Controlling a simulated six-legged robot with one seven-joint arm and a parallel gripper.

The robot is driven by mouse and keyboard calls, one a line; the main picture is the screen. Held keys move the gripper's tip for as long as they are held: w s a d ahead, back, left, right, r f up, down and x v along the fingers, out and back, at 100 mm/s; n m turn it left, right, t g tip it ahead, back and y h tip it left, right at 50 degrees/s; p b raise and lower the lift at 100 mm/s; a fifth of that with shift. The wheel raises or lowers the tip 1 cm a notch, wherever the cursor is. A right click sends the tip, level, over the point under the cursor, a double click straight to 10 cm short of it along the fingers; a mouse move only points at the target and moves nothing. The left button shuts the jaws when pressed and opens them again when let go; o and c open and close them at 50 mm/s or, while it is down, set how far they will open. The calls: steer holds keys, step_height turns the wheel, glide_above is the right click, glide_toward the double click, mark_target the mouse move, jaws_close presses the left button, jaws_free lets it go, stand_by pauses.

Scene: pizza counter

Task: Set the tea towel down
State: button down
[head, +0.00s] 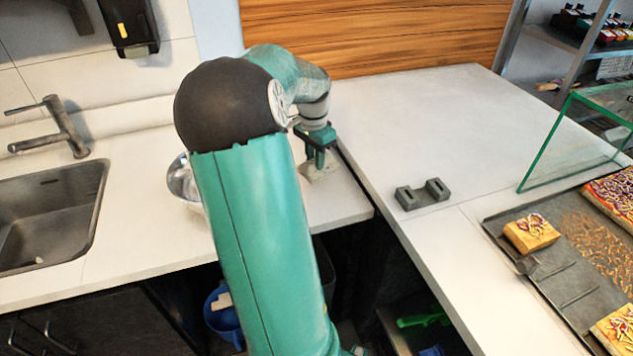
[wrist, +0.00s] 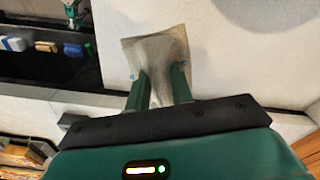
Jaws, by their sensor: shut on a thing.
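The tea towel (wrist: 158,50) is a grey-beige cloth in the wrist view, pinched between the two fingers of my gripper (wrist: 160,84). In the head view the tea towel (head: 321,171) shows below my gripper (head: 318,158), over the white counter (head: 345,205) near its right edge. My gripper is shut on the cloth. I cannot tell whether the cloth touches the counter. My arm hides part of the counter to the left.
A metal bowl (head: 183,178) stands left of my arm, partly hidden. A sink (head: 45,215) is at the left. A grey notched block (head: 422,194) sits on the right counter (head: 420,120). A tray (head: 497,226) with pizza pieces lies at far right.

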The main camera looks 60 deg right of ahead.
mark_target(316, 172)
step_height(316, 172, down, 4)
steer(key=shift+s+d+r, duration=0.1)
steer(key=shift+r, duration=0.1)
steer(key=shift+s+a+f, duration=0.1)
steer(key=shift+a+f, duration=0.15)
steer(key=shift+f, duration=0.3)
steer(key=shift+d+f, duration=0.15)
steer(key=shift+f, duration=1.45)
steer(key=shift+f, duration=0.15)
steer(key=c, duration=1.2)
jaws_free()
steer(key=shift+c, duration=0.2)
steer(key=r, duration=1.2)
steer(key=shift+a+r, duration=0.2)
